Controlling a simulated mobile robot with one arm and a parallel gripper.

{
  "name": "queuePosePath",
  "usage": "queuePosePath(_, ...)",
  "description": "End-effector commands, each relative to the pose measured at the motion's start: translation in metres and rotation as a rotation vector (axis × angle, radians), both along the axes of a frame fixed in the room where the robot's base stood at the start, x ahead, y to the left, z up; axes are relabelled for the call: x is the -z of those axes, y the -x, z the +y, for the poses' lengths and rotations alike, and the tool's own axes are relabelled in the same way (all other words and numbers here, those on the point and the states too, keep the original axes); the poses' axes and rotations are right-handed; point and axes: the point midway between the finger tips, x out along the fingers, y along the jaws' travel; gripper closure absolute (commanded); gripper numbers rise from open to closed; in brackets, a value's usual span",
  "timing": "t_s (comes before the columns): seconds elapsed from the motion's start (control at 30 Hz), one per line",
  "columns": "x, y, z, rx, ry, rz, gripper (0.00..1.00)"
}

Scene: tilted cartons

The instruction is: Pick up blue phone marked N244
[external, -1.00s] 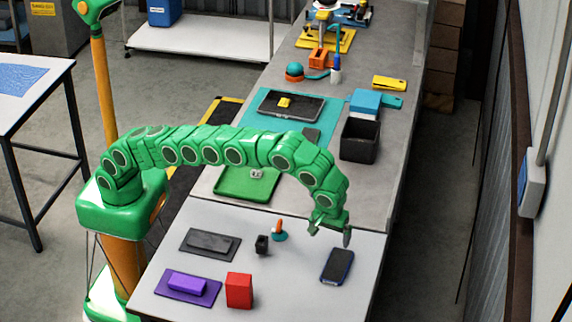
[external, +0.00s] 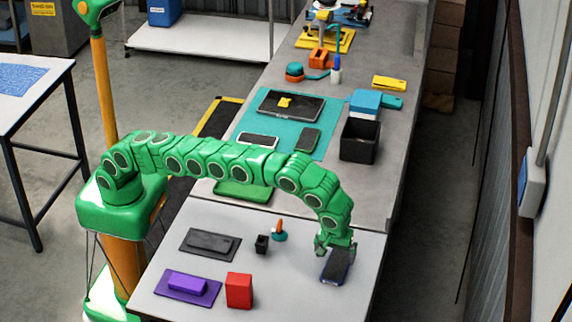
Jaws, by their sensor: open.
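A dark blue phone (external: 335,268) lies flat on the light table at its right side, near the edge. No marking on it is legible at this size. My gripper (external: 334,249) is open and points down at the phone's far end, partly covering it. I cannot tell whether the fingers touch the phone or stay just above it. Another dark phone (external: 308,140) lies on the teal mat farther back, and a light-framed phone (external: 257,140) lies left of it.
On the near table are a red block (external: 239,290), a purple block (external: 187,281) on a purple mat, a dark grey mat (external: 196,240) and a small black holder (external: 262,244). A black open box (external: 360,139) stands behind. The near table's front right is clear.

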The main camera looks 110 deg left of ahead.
Motion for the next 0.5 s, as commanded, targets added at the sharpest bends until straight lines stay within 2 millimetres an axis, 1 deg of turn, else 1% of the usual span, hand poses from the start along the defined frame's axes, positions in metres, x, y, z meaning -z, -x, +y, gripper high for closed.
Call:
queuePosePath(0.3, 0.037, -0.005, 0.011, 0.000, -0.001, 0.004, 0.00)
queuePosePath(0.4, 0.045, -0.005, 0.012, 0.001, -0.001, 0.002, 0.00)
queuePosePath(0.5, 0.047, -0.005, 0.012, 0.000, 0.000, 0.001, 0.00)
